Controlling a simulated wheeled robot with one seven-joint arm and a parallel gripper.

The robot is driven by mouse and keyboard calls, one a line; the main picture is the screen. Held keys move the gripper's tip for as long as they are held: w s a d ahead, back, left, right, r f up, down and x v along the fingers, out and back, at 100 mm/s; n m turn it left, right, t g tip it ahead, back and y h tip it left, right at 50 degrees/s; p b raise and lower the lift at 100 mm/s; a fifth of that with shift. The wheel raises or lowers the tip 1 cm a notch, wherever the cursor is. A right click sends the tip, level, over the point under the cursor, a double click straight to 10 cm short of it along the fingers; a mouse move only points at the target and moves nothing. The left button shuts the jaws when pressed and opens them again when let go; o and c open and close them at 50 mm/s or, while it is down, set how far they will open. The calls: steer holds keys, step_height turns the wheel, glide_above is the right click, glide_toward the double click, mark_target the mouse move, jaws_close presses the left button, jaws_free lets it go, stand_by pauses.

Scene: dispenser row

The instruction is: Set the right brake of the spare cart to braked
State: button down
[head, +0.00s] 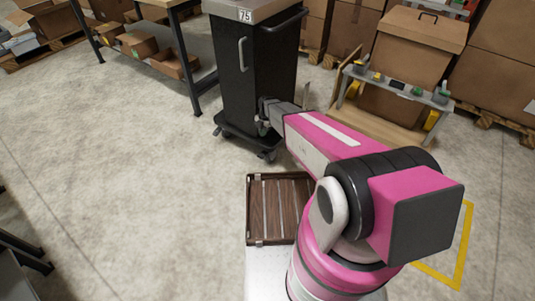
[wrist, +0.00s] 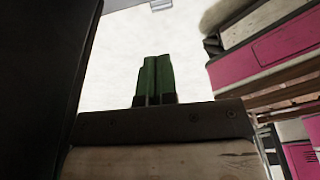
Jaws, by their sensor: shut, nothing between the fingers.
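The black cart (head: 240,75) stands upright at the top centre of the head view, with a "75" label on its light top. It may be the spare cart; the label alone does not tell. Its dark base (head: 238,140) has casters, and one caster (head: 270,156) shows at the near right corner. I cannot make out a brake pedal or its setting. My gripper (head: 262,126) is low at the cart's right side, close to it; contact is unclear. In the wrist view my gripper's green fingers (wrist: 154,75) are together and empty, with a dark panel (wrist: 35,70) at left.
A grey workbench (head: 150,50) stands left of the cart. A small rack (head: 400,88) and cardboard boxes (head: 415,45) stand at the right.

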mark_target(259, 156)
steer(key=shift+w+d+f+n, duration=0.1)
steer(key=shift+w+f+n, duration=0.05)
steer(key=shift+f+n, duration=0.2)
steer(key=f, duration=0.4)
steer(key=s+a+f, duration=0.1)
steer(key=f, duration=0.4)
steer(key=s+f, duration=0.1)
steer(key=f, duration=0.3)
steer(key=shift+s+a+f, duration=0.15)
steer(key=shift+a+f, duration=0.2)
steer(key=shift+a, duration=0.05)
steer(key=shift+s, duration=0.1)
steer(key=shift+s+a+f+t+h, duration=0.25)
steer(key=shift+f+t+h, duration=0.2)
steer(key=shift+t+h, duration=0.2)
steer(key=f+t+h, duration=0.2)
steer(key=t, duration=0.1)
steer(key=shift+s+a, duration=0.15)
steer(key=shift+s, duration=0.05)
steer(key=shift+r, duration=0.15)
